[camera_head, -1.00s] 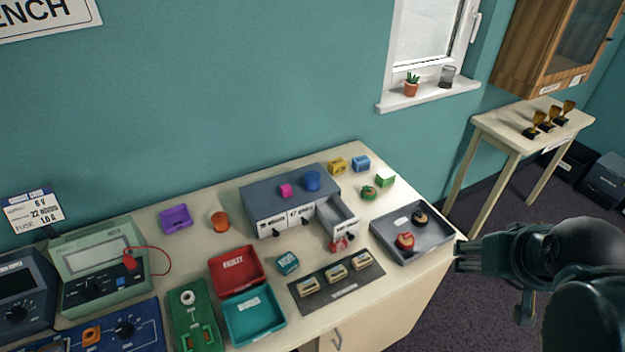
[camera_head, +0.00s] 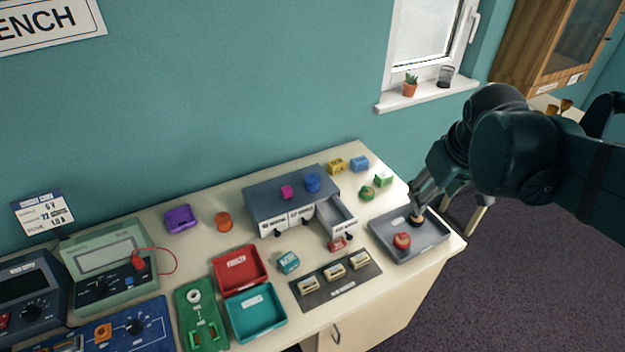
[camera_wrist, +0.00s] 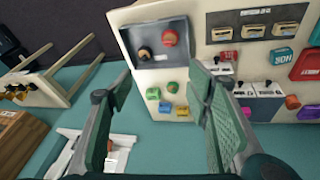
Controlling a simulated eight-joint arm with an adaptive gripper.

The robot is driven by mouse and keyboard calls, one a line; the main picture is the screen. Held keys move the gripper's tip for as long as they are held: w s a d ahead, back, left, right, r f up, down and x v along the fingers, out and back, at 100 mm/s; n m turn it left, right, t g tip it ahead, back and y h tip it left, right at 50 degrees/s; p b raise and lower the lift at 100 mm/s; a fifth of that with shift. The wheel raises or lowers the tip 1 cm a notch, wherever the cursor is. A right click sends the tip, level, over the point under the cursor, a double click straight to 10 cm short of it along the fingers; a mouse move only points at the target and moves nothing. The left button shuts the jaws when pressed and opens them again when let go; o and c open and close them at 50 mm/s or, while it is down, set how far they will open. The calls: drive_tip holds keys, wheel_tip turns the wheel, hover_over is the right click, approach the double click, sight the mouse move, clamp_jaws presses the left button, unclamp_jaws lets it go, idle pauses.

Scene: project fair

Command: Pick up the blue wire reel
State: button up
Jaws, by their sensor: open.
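The blue wire reel (camera_head: 313,182) stands on top of the grey drawer unit (camera_head: 262,203), right of a small magenta piece (camera_head: 287,192). I cannot make the reel out in the wrist view, where my right finger covers part of the drawer unit. My gripper (camera_head: 418,203) is at the right end of the bench, by the grey tray, well to the right of the reel. The wrist view shows its two fingers (camera_wrist: 160,80) spread apart with nothing held between them.
The grey tray (camera_head: 381,228) holds a red piece (camera_head: 402,240) and a dark round piece. Yellow (camera_head: 336,164), blue (camera_head: 360,164) and green (camera_head: 383,180) blocks stand behind it. One drawer (camera_head: 338,212) is pulled open. A red bin (camera_head: 240,270) and a teal bin stand in front.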

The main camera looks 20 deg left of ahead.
drive_tip(key=w+a+n+g+p, duration=0.1)
drive_tip(key=w+a+n+p, duration=0.15)
drive_tip(key=w+a, duration=0.45)
drive_tip(key=n+g+h+p, duration=0.2)
drive_tip(key=n+g+p, duration=0.1)
drive_tip(key=n+p, duration=0.5)
hover_over(313, 177)
drive_tip(key=b, duration=0.1)
drive_tip(key=shift+n, duration=0.35)
wheel_tip(313, 177, down, 9)
drive_tip(key=shift+a+f, duration=0.1)
drive_tip(key=shift+a, duration=0.05)
drive_tip(key=shift+s+a+f, duration=0.1)
drive_tip(key=shift+a+f, duration=0.2)
drive_tip(key=shift+a, duration=0.2)
drive_tip(key=shift+d+f, duration=0.25)
drive_tip(key=shift+f, duration=1.05)
